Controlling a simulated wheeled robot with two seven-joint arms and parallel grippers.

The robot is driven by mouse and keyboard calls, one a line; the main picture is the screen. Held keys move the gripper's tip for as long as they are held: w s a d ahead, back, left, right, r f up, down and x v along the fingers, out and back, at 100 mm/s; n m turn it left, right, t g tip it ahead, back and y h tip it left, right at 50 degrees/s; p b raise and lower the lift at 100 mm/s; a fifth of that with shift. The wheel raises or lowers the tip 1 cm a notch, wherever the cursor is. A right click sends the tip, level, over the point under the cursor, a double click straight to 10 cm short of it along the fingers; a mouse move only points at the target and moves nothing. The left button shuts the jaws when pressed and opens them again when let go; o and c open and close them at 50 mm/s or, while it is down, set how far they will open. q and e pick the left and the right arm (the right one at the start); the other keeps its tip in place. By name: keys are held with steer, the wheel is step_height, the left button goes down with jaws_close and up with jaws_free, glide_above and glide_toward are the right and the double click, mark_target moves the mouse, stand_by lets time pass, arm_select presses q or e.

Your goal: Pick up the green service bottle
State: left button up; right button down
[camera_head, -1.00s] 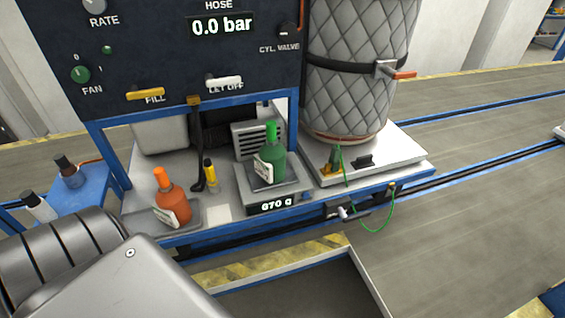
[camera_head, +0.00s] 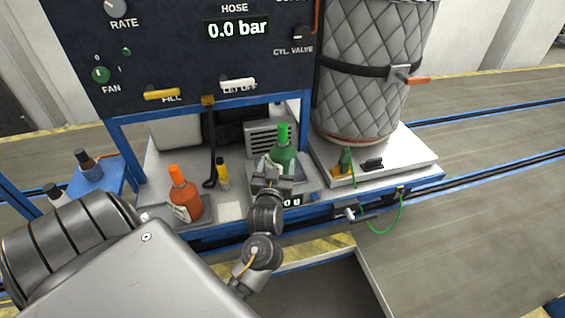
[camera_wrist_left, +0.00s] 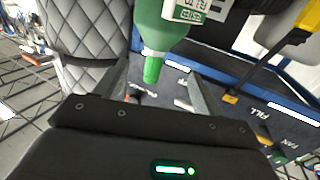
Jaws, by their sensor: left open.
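The green service bottle (camera_head: 284,155) stands upright on the scale (camera_head: 308,186) on the station's shelf. It also shows upside down in the left wrist view (camera_wrist_left: 165,35), with its green cap toward the space between my fingers and part of its white label visible. My left gripper (camera_head: 272,178) is open, just in front of the bottle, hiding its lower front and part of the scale's display. In the wrist view the two fingers (camera_wrist_left: 158,85) are on either side of the bottle's cap line; I cannot tell if they touch it. My right gripper is not in view.
An orange bottle (camera_head: 184,195) stands left of the scale on a dark pad. The panel (camera_head: 200,60) overhangs the shelf. A quilted cylinder (camera_head: 375,75) stands at the right.

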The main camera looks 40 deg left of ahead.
mark_target(282, 146)
arm_select(q)
steer(key=p+x, duration=0.1)
steer(key=x, duration=0.4)
steer(key=shift+w+a, duration=0.2)
steer(key=shift+w, duration=0.05)
steer(key=shift+w+r+p, duration=0.1)
steer(key=shift+r+p, duration=0.05)
steer(key=shift+p, duration=0.2)
steer(key=p+x, duration=0.1)
steer(key=x, duration=0.1)
steer(key=p+x, duration=0.1)
steer(key=x, duration=0.1)
steer(key=shift+w+d, duration=0.15)
steer(key=shift+w, duration=0.2)
steer(key=shift+w+f, duration=0.25)
steer(key=shift+r, duration=0.1)
jaws_close()
